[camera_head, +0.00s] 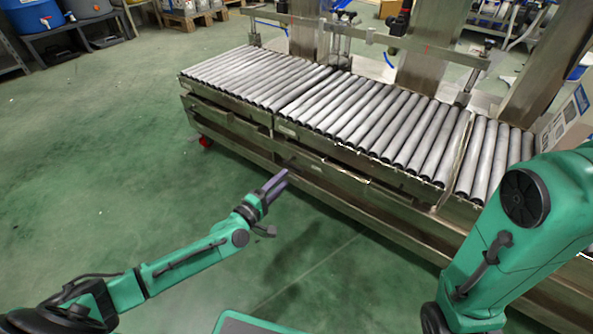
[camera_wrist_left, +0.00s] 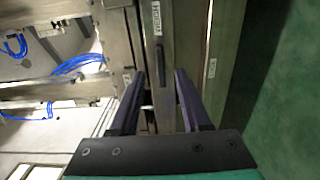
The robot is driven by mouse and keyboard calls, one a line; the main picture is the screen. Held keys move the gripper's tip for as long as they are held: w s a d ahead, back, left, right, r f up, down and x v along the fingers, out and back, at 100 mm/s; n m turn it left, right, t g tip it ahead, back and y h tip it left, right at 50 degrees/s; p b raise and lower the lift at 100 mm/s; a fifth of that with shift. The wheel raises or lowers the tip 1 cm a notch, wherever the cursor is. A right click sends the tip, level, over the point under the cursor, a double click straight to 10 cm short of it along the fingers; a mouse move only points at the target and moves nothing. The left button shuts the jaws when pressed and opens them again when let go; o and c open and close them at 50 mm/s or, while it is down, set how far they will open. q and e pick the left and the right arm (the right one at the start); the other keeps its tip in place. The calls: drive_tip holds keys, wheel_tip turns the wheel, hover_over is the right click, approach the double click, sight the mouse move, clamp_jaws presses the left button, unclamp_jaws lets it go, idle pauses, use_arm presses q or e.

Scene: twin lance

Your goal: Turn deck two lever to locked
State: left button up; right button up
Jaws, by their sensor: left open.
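My left gripper (camera_head: 274,186) is open and empty, reaching toward the long front side of the roller conveyor (camera_head: 350,110). In the left wrist view its two dark purple fingers (camera_wrist_left: 160,78) stand apart. A small dark bar, possibly the lever (camera_wrist_left: 159,55), shows between and beyond the fingertips, on a metal panel with a white printed label (camera_wrist_left: 156,18). No touch between fingers and bar is visible. In the head view the lever is too small to tell, and which deck is two cannot be read. My right gripper is out of view; only its green arm shows at the right.
A cardboard box (camera_head: 567,120) stands at the conveyor's right end. A metal rail (camera_head: 365,35) on posts runs behind the rollers. Blue hoses (camera_wrist_left: 78,66) show in the left wrist view. Green floor (camera_head: 110,150) left of the conveyor is clear.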

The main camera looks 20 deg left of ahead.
sight(295, 169)
use_arm(q)
drive_tip(key=b+x, duration=0.1)
drive_tip(key=x, duration=0.5)
drive_tip(key=shift+w+f, duration=0.1)
drive_tip(key=shift+w+d, duration=0.2)
drive_tip(key=shift+w, duration=0.3)
clamp_jaws()
